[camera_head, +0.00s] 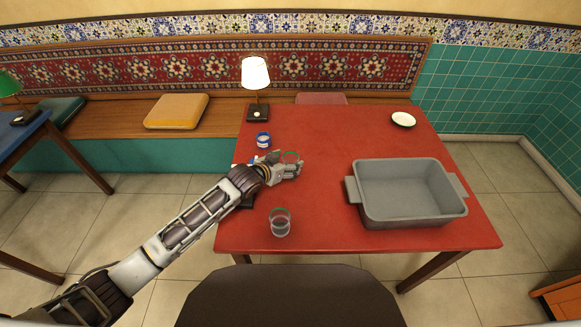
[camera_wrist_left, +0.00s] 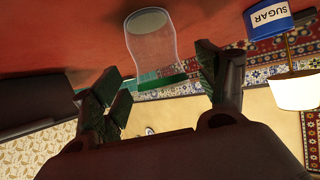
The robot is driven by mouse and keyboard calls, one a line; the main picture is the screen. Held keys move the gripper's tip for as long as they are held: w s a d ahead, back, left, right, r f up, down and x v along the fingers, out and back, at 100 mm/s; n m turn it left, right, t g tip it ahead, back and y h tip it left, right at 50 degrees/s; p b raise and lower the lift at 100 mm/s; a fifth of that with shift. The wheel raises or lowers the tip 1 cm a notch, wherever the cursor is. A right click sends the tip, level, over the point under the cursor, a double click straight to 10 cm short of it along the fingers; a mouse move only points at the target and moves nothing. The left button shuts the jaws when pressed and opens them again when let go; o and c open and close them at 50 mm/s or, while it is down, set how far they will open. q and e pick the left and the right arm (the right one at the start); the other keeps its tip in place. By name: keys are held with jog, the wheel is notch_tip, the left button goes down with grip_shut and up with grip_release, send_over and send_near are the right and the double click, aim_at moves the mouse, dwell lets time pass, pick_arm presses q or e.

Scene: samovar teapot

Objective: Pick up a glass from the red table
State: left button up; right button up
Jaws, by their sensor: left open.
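A clear glass with a green rim (camera_head: 291,156) stands on the red table (camera_head: 335,130), partly hidden by my left gripper (camera_head: 287,171). A second clear glass (camera_head: 280,224) with a green rim and dark contents or base stands nearer the front edge. My left gripper is open and low over the table, beside the farther glass. In the left wrist view, which is upside down, one glass (camera_wrist_left: 150,40) shows in the gap between the open fingers (camera_wrist_left: 163,75). I cannot tell whether a finger touches it. My right gripper is not in view.
A large grey bin (camera_head: 408,190) fills the table's right side. A blue and white sugar tin (camera_head: 263,141) and a lit lamp (camera_head: 256,85) stand at the back left. A dark chair (camera_head: 290,295) is in front.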

pick_arm(q)
jog(key=shift+x, duration=1.5)
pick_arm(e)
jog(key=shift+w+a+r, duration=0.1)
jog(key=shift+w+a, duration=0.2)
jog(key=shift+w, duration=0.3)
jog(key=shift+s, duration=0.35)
pick_arm(q)
jog(key=c, duration=1)
jog(key=shift+c, duration=0.5)
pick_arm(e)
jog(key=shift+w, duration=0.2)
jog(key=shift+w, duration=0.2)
pick_arm(q)
jog(key=shift+r, duration=0.95)
notch_tip(320, 180, up, 8)
jog(key=shift+p, duration=0.4)
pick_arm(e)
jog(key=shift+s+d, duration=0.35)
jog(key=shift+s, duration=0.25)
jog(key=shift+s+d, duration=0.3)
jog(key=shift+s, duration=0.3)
